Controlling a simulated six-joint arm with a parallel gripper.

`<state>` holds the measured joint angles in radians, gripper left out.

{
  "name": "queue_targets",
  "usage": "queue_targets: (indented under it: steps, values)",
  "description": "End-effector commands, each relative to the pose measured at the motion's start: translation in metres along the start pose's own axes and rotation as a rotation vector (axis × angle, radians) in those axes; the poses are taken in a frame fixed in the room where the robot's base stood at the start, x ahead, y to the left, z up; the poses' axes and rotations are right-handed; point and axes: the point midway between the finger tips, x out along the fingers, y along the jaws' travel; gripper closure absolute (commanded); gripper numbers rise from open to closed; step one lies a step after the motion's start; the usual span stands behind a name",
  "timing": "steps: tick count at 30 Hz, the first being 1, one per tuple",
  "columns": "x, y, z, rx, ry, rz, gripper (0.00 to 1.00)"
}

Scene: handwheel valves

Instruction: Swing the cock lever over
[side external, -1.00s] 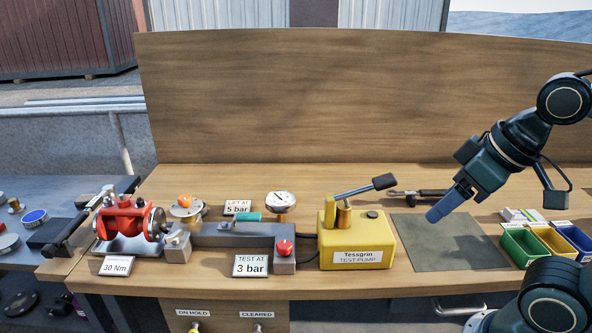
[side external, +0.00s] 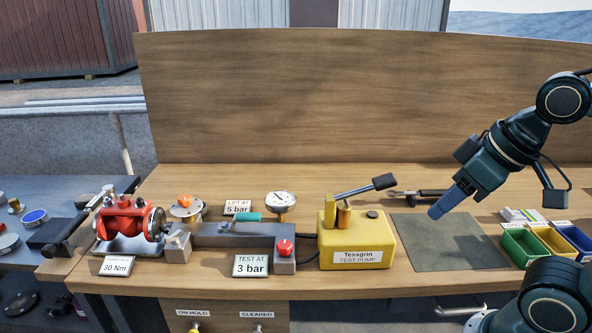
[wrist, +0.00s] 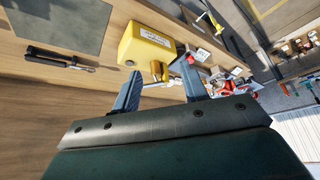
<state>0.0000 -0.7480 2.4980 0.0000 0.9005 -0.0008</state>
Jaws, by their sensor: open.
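The cock lever is most likely the teal-handled lever (side external: 248,217) on the grey test block (side external: 215,236). It lies nearly flat along the top of the block, left of the pump. A red knob (side external: 284,247) sits at the block's right end. My gripper (side external: 437,212) hangs in the air over the green-grey mat, well to the right of the lever, and touches nothing. In the wrist view my gripper (wrist: 159,70) shows its two fingers apart and empty. I cannot make out the teal lever clearly in the wrist view.
The yellow test pump (side external: 358,240), with its raised handle (side external: 365,187), stands between my gripper and the block. A gauge (side external: 280,201) rises behind the block. A red valve (side external: 127,221) is at left. The mat (side external: 470,248) is bare; coloured bins (side external: 525,247) sit right of it.

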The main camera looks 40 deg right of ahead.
Motion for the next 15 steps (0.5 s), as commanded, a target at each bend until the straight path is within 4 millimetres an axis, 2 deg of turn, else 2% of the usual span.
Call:
queue_targets:
  steps: [8, 15]
  values:
    - [-0.003, -0.002, -0.023, -0.037, -0.026, -0.004, 0.55]
    - [-0.002, -0.005, -0.071, -0.116, -0.078, -0.013, 0.55]
